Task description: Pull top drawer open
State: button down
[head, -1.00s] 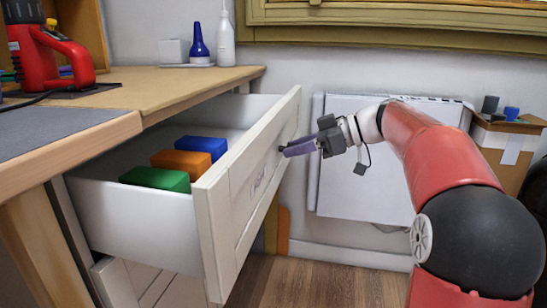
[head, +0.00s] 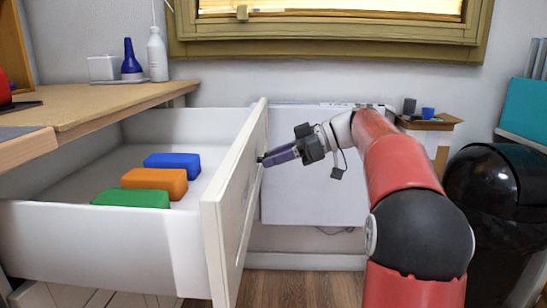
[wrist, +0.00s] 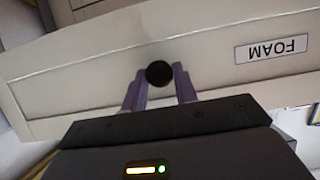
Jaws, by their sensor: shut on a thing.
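The top drawer (head: 110,235) is white and stands pulled out from under the wooden worktop. Its front panel (head: 228,215) faces right, towards my arm. Inside lie a green block (head: 131,198), an orange block (head: 155,182) and a blue block (head: 173,164). My gripper (head: 265,159) is at the upper part of the drawer front. In the wrist view its two purple fingers (wrist: 160,85) are shut on a round black knob (wrist: 159,73). A label reading FOAM (wrist: 271,49) appears upside down on the front beside the knob.
The wooden worktop (head: 100,100) is above the drawer at left, with a blue bottle (head: 131,62) and a white bottle (head: 157,57) at its back. A white panel (head: 300,195) leans on the wall behind my arm. A black bin (head: 505,205) stands at right. Wooden floor shows below.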

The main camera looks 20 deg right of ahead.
jog(key=c, duration=1.1)
grip_release()
jog(key=p+v, duration=0.1)
jog(key=v, duration=0.6)
jog(key=shift+s+d+r, duration=0.1)
jog(key=shift+d+r, duration=0.05)
jog(key=shift+d, duration=0.2)
